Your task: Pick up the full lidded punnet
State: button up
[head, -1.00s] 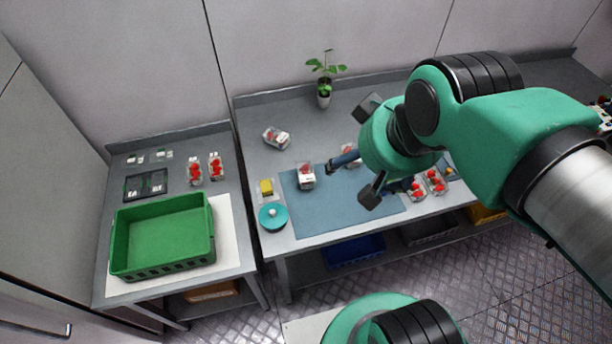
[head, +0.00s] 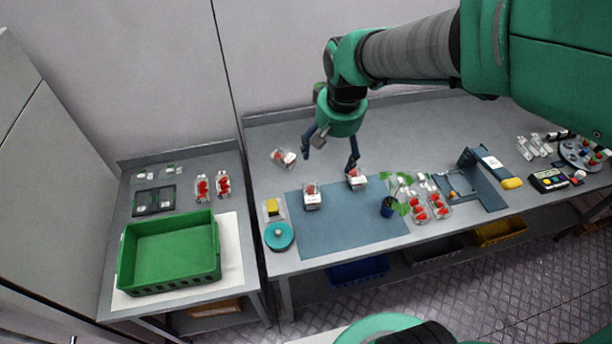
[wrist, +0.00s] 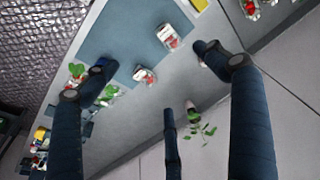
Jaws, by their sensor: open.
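A clear punnet with red berries and a white label (head: 356,182) stands at the back right edge of the blue mat. A similar punnet (head: 312,201) stands on the mat's left half. A third punnet (head: 283,158) lies behind the mat, looking tilted. Lids are too small to tell. My gripper (head: 331,155) is open and empty above the mat's back edge, its fingers spread. In the wrist view the back-right punnet (wrist: 145,76) shows between the fingertips, apart from them, and the left punnet (wrist: 168,38) lies further up.
A teal round tub (head: 279,237) and yellow block (head: 272,206) are left of the mat (head: 335,235). A green crate (head: 168,284) stands on the left table.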

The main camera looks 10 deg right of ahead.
jog(key=w+f+g+p, duration=0.1)
jog(key=w+f, duration=0.5)
jog(key=f, duration=0.2)
jog(key=g, duration=0.1)
send_over(315, 192)
notch_tip(315, 192, down, 8)
jog(key=shift+w+f+m+p, duration=0.1)
jog(key=shift+f+m+p, duration=0.2)
jog(key=shift+p, duration=0.1)
jog(key=shift+f, duration=0.1)
jog(key=shift+f+b, duration=0.4)
jog(key=shift+f, duration=3.8)
jog(key=shift+f+b, duration=0.35)
jog(key=shift+f, duration=2.25)
jog(key=shift+c, duration=0.5)
